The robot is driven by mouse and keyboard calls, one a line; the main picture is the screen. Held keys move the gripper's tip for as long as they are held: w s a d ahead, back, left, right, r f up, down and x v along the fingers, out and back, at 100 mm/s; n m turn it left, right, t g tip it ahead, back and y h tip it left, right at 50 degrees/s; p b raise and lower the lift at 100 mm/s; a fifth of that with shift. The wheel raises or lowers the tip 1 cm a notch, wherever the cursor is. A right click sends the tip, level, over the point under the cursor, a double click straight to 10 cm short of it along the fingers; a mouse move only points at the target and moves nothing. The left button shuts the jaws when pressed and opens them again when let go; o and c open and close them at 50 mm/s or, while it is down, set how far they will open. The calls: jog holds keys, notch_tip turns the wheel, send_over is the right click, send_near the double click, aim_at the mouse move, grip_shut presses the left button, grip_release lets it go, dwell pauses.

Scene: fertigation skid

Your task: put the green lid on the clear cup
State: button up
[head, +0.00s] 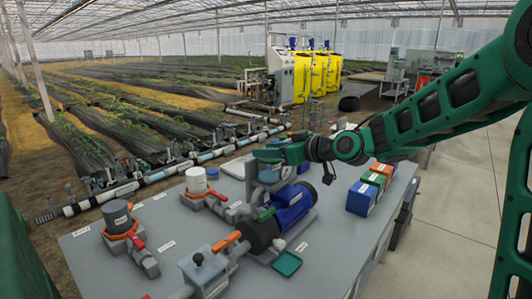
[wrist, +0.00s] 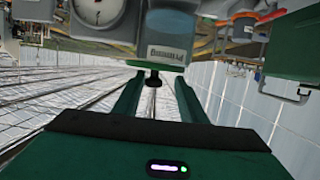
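A flat dark-green square piece (head: 287,263) lies on the grey bench in front of the pump; I cannot tell whether it is the green lid. A small cup-like part with a green-teal top (head: 264,214) sits at the pump's front end; I cannot make out whether it is the clear cup. My gripper (head: 270,156) is above the back of the bench, by a grey upright housing (head: 257,186).
The blue pump motor (head: 289,203) stands below my arm. Orange-handled valves (head: 225,240) and pipework fill the bench's left side. Blue, green and orange boxes (head: 362,198) stand at the right edge. A labelled grey block (wrist: 168,38) and gauge (wrist: 98,10) show in the wrist view.

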jog(key=v, duration=1.1)
jog(key=shift+s+d, duration=0.15)
jog(key=shift+s, duration=0.05)
jog(key=s+d+f+m+g+h, duration=0.2)
jog(key=s+d+f+m+h, duration=0.15)
jog(key=s+d+f, duration=0.35)
jog(key=s+d+f+m+g+h, duration=0.25)
jog(key=s+d+f+h, duration=0.2)
jog(key=d, duration=0.45)
jog(key=s+d+f+m+g, duration=0.2)
jog(key=s+d+m, duration=0.1)
jog(key=s, duration=0.4)
jog(key=s+d+f+m+g+h, duration=0.1)
jog(key=s+d+m+g, duration=0.1)
jog(key=s, duration=0.6)
jog(key=s+d+f+m+g+h, duration=0.1)
jog(key=s+d+m, duration=0.3)
jog(key=s, duration=0.4)
jog(key=shift+s+d+f+g, duration=0.25)
jog(key=shift+d+f+g, duration=0.3)
jog(key=shift+d+f, duration=0.25)
